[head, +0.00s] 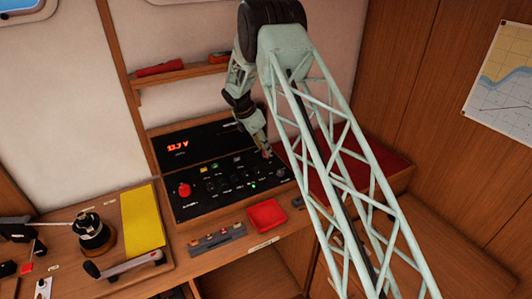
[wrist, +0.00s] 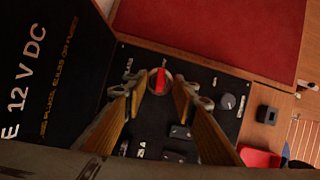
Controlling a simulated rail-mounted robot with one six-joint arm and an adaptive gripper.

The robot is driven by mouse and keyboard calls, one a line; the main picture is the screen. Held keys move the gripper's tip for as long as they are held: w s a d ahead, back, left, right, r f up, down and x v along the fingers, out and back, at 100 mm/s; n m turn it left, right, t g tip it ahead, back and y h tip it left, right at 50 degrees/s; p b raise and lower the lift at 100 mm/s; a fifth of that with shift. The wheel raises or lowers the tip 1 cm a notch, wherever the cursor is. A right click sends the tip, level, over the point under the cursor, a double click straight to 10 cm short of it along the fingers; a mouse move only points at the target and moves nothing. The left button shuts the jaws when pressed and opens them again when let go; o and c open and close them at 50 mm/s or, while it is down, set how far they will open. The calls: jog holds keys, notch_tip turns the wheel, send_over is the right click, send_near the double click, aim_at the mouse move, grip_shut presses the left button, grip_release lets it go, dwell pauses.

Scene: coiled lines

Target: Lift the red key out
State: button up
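The red key (wrist: 161,80) stands in a round switch at the end of the black panel nearest the red cushion, in the wrist view. It appears as a narrow upright red bar. My gripper (wrist: 160,86) is open, with one finger on either side of the key and a visible gap on both sides. I cannot tell how far the fingertips are above the panel. In the head view my gripper (head: 266,150) is down at the right end of the panel (head: 215,190), and the key is mostly hidden there.
A red knob (head: 184,189) sits at the panel's left. A grey knob (wrist: 228,101) and dark switches (wrist: 180,131) are close to my fingers. A red tray (head: 267,215) and small dark block (head: 297,202) lie in front. The red cushion (wrist: 220,35) is beside the panel.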

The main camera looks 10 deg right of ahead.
jog(key=shift+x, duration=1)
grip_shut()
